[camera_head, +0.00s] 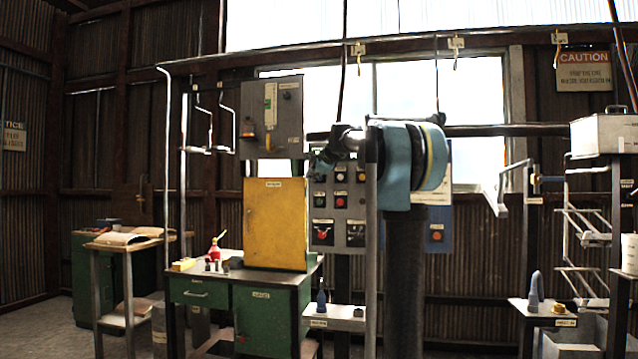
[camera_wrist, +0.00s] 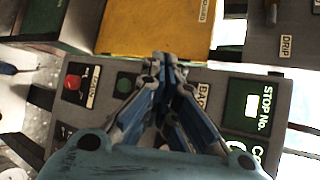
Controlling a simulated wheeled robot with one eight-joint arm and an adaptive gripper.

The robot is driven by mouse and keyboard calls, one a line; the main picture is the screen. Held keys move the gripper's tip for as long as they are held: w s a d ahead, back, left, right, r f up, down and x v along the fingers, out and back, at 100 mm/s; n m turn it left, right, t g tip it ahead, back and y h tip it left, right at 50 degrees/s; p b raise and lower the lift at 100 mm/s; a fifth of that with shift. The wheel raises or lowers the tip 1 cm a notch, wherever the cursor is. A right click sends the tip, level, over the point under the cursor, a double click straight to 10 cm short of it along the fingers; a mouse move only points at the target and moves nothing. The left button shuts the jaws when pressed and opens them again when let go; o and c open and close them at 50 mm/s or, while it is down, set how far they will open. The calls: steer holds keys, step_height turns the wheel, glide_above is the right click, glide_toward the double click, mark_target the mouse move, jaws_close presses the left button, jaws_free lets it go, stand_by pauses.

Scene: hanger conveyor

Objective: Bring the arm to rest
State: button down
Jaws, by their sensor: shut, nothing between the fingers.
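My gripper (camera_wrist: 165,62) shows in the wrist view with its blue and grey fingers together and nothing held between them. It points at the grey control panel, in front of its upper edge near the yellow box. In the head view my gripper (camera_head: 328,158) is partly seen at the left end of my raised blue arm, in front of the top of the panel. I cannot tell whether the fingertips touch the panel.
The grey control panel (camera_head: 341,222) carries several buttons. A yellow box (camera_head: 275,224) stands on the green workbench (camera_head: 262,318) left of it. A hanger rail (camera_head: 480,41) runs overhead with hanging hooks. A grey case (camera_head: 604,134) sits on the right rack.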

steer(key=s+d+f+n+g+h, duration=0.1)
steer(key=s+d+f+n+g, duration=0.2)
steer(key=s+f, duration=1.5)
steer(key=s+d+f+n+g+h, duration=0.2)
steer(key=s+f+n, duration=0.6)
steer(key=s+f, duration=1)
steer(key=s+d+f+n+g+h, duration=0.1)
steer(key=s+d+f+n+g, duration=0.3)
steer(key=s+f, duration=1.4)
steer(key=s+d+n, duration=0.1)
steer(key=s+n, duration=0.1)
steer(key=shift+s+d+f+g+h, duration=0.25)
steer(key=shift+s+f+g+h, duration=0.05)
steer(key=shift+s+g+h, duration=0.1)
steer(key=shift+w, duration=0.15)
steer(key=shift+w+f, duration=0.2)
steer(key=shift+w, duration=0.15)
steer(key=c, duration=2.4)
jaws_free()
